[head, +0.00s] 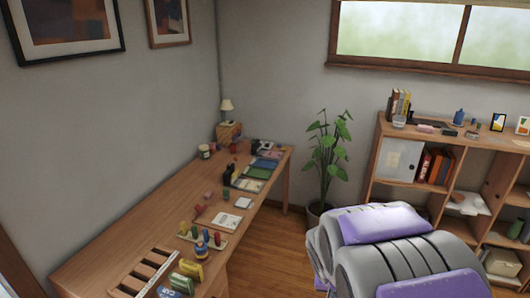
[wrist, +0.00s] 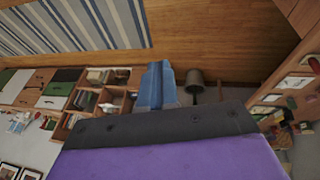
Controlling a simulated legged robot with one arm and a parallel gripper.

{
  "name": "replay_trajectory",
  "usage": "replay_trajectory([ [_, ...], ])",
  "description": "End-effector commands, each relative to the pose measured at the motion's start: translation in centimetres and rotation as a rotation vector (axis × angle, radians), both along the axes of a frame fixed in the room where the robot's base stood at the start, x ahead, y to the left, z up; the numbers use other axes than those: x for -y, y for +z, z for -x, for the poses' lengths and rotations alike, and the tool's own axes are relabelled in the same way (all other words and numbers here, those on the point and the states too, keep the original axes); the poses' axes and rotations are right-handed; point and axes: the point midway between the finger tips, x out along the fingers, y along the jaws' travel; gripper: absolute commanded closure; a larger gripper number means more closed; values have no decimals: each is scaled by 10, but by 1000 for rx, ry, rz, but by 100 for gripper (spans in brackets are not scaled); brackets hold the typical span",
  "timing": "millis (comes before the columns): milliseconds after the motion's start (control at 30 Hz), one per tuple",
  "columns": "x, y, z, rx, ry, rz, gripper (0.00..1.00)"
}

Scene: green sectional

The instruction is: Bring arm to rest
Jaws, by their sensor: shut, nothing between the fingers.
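My gripper (wrist: 155,125) fills the lower part of the wrist view as a broad purple surface with a dark grey edge. It is shut, with nothing seen held in it. Its fingertips are not clearly visible. In the head view, grey and purple parts of my own body, with rounded ribbed shapes, stand at the lower right. They are in front of the shelf unit and right of the plant. I cannot make out the gripper's tips there.
A long wooden desk (head: 130,232) with small items runs along the left wall. A potted plant (head: 326,160) stands at its far end. A wooden shelf unit (head: 420,134) is on the right. The wrist view is tilted and shows a blue chair (wrist: 152,88) and a striped rug (wrist: 75,25).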

Motion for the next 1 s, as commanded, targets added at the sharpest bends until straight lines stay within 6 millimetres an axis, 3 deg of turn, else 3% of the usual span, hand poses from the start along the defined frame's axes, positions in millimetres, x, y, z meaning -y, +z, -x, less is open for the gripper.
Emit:
replay_trajectory([
  [100,4,22,45,-66,5,-10,100],
  [267,-1,40,110,-176,39,-48,100],
  [400,-12,53,168,-268,91,-101,100],
  [600,-33,64,241,-380,188,-190,100],
  [800,-45,68,277,-431,252,-241,100],
  [1000,-47,69,281,-436,259,-246,100],
])
